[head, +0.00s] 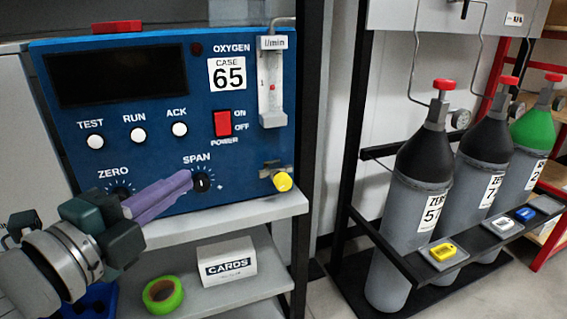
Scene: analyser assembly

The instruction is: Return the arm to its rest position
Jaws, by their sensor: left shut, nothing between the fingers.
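My left gripper (187,181) comes in from the lower left, with its purple fingers shut and nothing between them. Its fingertips are in front of the blue oxygen analyser (240,140), close to the SPAN knob (203,183). I cannot tell whether they touch the knob or panel. The fingers partly cover the area between the ZERO knob (121,190) and the SPAN knob. The red power switch (222,123) and the flow meter (272,85) are to the right of the fingers. My right gripper is not in view.
The analyser stands on a grey shelf (270,208). A white CARDS box (227,265) and green tape roll (163,294) sit on the lower shelf. Gas cylinders (408,230) stand in a black rack at right, with coloured tags (443,252) on its front rail.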

